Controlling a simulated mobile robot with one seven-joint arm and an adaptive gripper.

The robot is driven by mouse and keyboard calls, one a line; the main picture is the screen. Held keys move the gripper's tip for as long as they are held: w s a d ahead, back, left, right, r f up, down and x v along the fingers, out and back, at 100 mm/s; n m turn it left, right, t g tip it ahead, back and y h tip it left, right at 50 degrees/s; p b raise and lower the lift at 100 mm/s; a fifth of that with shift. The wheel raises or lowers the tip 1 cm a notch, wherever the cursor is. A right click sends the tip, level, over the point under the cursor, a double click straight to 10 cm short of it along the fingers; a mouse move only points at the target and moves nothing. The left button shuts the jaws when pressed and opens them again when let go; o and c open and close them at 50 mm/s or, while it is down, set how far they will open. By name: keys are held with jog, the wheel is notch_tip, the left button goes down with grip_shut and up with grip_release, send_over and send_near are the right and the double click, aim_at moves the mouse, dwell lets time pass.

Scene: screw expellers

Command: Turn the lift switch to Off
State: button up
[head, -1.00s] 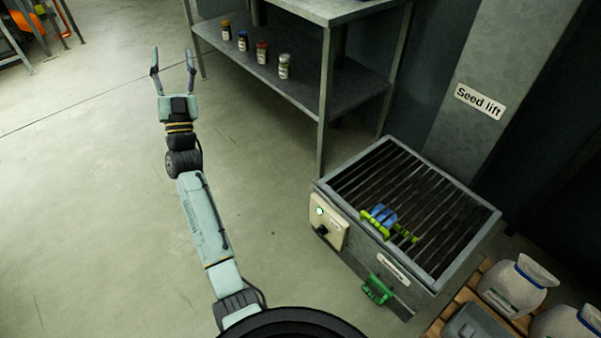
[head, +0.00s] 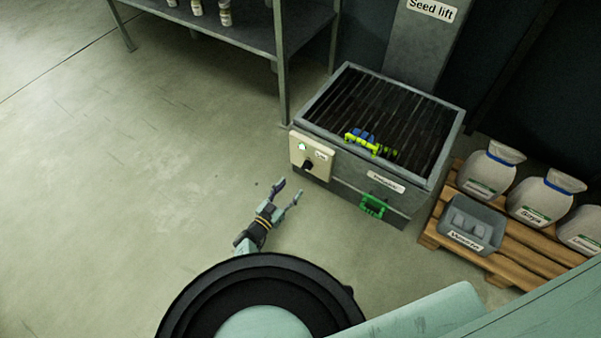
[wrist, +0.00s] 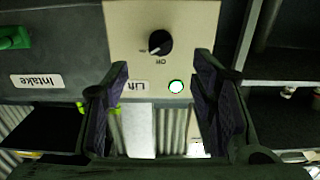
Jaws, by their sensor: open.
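The lift switch is a round black knob (head: 308,165) on a cream control panel (head: 325,165) on the side of the grated intake box. In the wrist view, which is upside down, the knob (wrist: 160,43) is at top centre. Its pale pointer mark seems to face the "On" lettering, with "Off" just beside it. A green-white lamp (wrist: 176,87) glows next to the "Lift" label (wrist: 140,86). My gripper (head: 289,189) is open and empty, in front of the panel and apart from it. Its fingertips (wrist: 160,75) frame the lamp and label, with the knob beyond.
The intake box (head: 340,192) has a green handle (head: 372,206) and a blue-and-green object (head: 361,140) on its grate. A pallet (head: 512,252) with sacks and a grey bin (head: 470,225) stands at right. A metal shelf (head: 245,35) is behind. Floor at left is clear.

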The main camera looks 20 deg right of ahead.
aim_at(307, 167)
jog(key=b+x, duration=0.3)
jog(key=x, duration=0.7)
jog(key=shift+b, duration=0.4)
jog(key=shift+w, duration=0.15)
jog(key=shift+c, duration=0.3)
jog(key=c, duration=1.1)
